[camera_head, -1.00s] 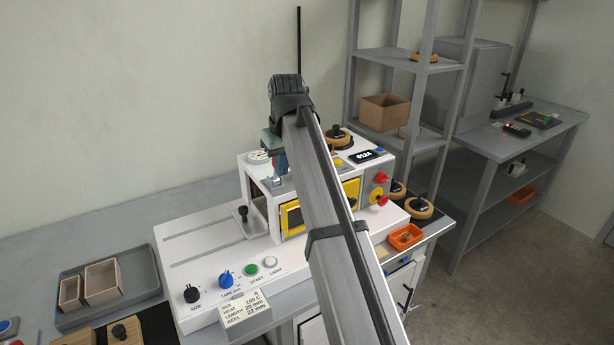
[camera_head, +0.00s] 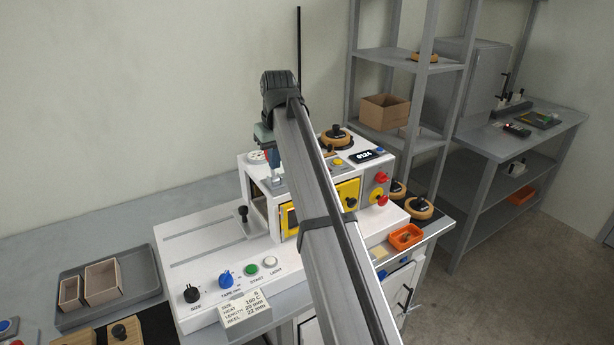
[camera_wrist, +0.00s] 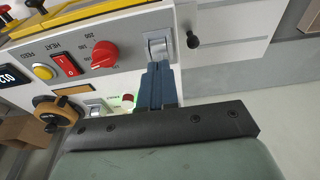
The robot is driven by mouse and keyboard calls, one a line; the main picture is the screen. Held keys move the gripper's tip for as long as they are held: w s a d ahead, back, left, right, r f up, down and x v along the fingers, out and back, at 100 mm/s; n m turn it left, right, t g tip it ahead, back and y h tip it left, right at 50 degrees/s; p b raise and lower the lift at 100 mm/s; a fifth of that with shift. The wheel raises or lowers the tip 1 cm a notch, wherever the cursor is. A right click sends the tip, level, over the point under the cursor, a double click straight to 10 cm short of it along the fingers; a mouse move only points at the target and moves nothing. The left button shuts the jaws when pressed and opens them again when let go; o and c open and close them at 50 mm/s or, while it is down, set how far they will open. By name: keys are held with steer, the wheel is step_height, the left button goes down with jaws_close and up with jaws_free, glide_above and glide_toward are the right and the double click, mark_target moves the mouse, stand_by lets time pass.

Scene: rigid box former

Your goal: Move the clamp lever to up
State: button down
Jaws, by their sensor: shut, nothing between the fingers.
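My gripper (camera_head: 274,184) is over the left part of the white box former's top (camera_head: 250,166). In the wrist view its two blue fingers (camera_wrist: 157,72) are together and empty. Their tips are at a small grey bracket with a pale lever-like piece (camera_wrist: 158,46), which may be the clamp lever. No label for it is readable, and I cannot tell whether the fingertips touch it. The fingers cover its near end. In the head view my arm and gripper hide this spot, so the lever's position cannot be told there.
A red heat knob (camera_wrist: 104,54), a red rocker switch (camera_wrist: 66,65) and a yellow button (camera_wrist: 42,72) are close by on the panel. A black knob (camera_wrist: 192,40) stands beside the bracket. A tape reel (camera_head: 335,137) sits on top of the machine.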

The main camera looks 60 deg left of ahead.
steer(key=shift+a, duration=0.3)
steer(key=shift+d, duration=1.1)
steer(key=shift+r, duration=0.15)
step_height(320, 180, up, 8)
stand_by(0.4)
stand_by(0.4)
